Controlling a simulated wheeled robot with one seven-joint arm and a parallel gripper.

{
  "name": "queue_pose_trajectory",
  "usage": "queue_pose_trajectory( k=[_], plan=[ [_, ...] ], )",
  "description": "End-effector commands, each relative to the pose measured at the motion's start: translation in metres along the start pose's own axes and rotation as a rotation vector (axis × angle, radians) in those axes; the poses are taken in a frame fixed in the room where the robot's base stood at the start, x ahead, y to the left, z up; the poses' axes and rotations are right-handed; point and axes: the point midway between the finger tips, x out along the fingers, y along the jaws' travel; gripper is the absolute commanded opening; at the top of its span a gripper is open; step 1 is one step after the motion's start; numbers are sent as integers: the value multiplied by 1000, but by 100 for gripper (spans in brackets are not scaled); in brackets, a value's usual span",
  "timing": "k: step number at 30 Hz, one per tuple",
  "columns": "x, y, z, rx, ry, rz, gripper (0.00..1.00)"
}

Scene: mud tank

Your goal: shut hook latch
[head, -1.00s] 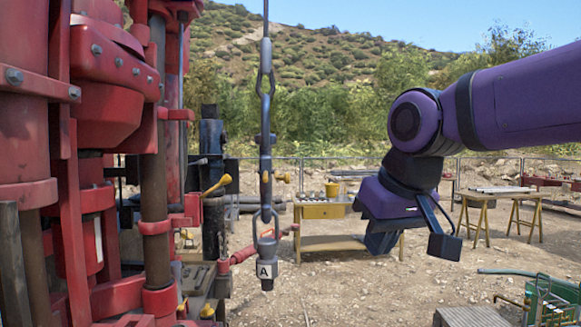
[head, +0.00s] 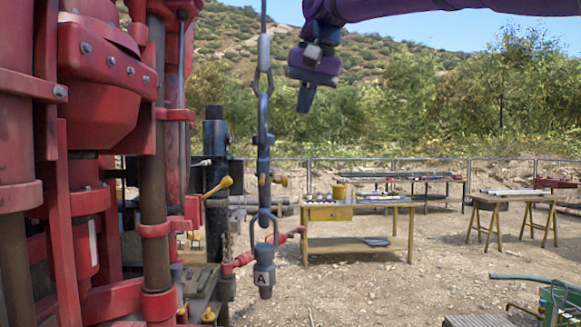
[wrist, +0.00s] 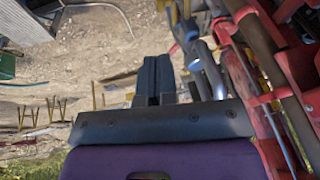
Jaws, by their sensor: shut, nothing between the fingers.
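A grey metal hook (head: 264,165) hangs upright from a line and chain link left of centre in the head view. A small brass-coloured part (head: 281,181) sticks out from its side; I cannot tell whether the latch is open. A shackle with a block marked A (head: 264,272) hangs at its lower end. My gripper (head: 305,100) points down, above and to the right of the hook, apart from it, with its fingers closed and empty. In the wrist view the dark fingers (wrist: 153,80) lie just left of the grey hanging metal (wrist: 205,68).
Red rig machinery (head: 100,150) with upright pipes fills the left side, close to the hook. A wooden workbench (head: 355,213) and trestle tables (head: 515,197) stand farther back. The space right of the hook is open.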

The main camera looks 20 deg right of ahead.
Motion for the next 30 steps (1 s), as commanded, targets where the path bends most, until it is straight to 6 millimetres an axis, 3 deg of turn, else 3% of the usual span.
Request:
queue_pose_trajectory(
  k=[14,20,30],
  plan=[
    [5,-1,-1,2,-1,0,0],
    [32,0,0,1,-3,1,0],
    [96,0,0,2,-3,1,0]
  ],
)
